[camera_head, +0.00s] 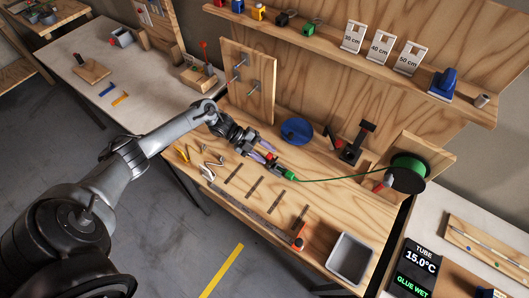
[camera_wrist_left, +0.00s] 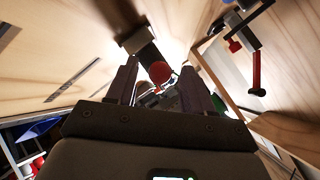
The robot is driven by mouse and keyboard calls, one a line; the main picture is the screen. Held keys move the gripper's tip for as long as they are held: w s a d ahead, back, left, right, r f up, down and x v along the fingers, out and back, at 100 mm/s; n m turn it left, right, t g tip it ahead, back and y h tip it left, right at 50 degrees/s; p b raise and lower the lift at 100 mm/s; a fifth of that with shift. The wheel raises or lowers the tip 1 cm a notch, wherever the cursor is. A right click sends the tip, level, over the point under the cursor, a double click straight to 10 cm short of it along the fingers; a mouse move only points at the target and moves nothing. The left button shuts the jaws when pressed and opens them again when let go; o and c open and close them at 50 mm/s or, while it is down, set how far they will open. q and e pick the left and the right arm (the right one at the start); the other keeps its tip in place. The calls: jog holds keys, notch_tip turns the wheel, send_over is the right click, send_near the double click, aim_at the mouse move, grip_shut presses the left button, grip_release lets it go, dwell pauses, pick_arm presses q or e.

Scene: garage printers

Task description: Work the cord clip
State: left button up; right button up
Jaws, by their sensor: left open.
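My left gripper (camera_head: 262,152) is open, low over the wooden workbench. In the left wrist view its two fingers (camera_wrist_left: 160,88) stand apart on either side of a red round knob (camera_wrist_left: 160,73) on a dark body. This looks like the cord clip, but I cannot be sure. No finger clearly touches it. In the head view the red knob (camera_head: 269,156) shows small by the fingers. A green cylinder (camera_head: 290,175) lies just beyond the fingertips, at the end of a green cord (camera_head: 335,179) running to a green spool (camera_head: 408,172). The right gripper is out of view.
A grey bin (camera_head: 350,258) stands at the bench's front right. A blue disc (camera_head: 296,131) and a black stand (camera_head: 354,142) are behind the gripper. A pegboard panel (camera_head: 248,80) rises at the back left. Dark slots and a long metal strip (camera_head: 245,212) lie in front.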

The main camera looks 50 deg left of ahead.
pick_arm(q)
jog(key=v, duration=1)
jog(key=shift+s+a+r, duration=0.2)
jog(key=shift+r, duration=0.05)
